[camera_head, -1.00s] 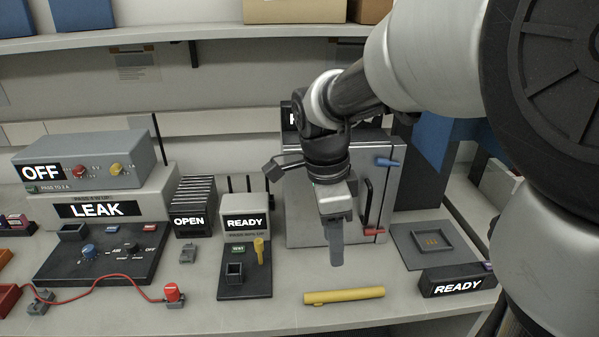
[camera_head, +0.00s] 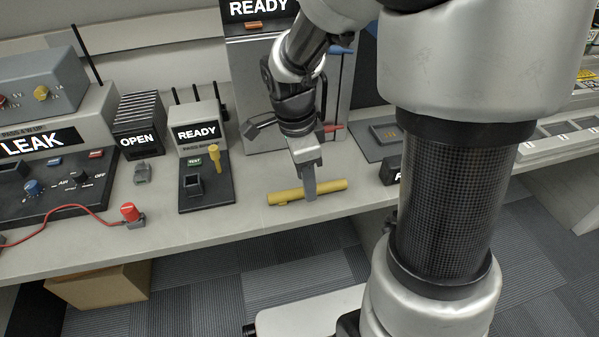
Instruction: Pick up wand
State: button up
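The yellow wand (camera_head: 286,196) lies flat on the grey bench near its front edge, in the middle of the head view. My gripper (camera_head: 309,190) points down over the right half of the wand, and its grey finger overlaps the wand in the picture. Only one finger shows clearly, seen edge-on, so the gap between the fingers is hidden. I cannot tell whether the finger touches the wand or is just in front of it.
A black stand with a READY box (camera_head: 199,134) and a yellow-handled piece is left of the wand. A silver READY cabinet (camera_head: 250,85) stands behind. A dark tray (camera_head: 362,141) lies to the right. A red-tipped clip (camera_head: 130,213) sits left near the bench edge.

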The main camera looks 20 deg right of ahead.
notch_tip(320, 180, down, 2)
grip_shut()
jog(key=shift+r, duration=0.1)
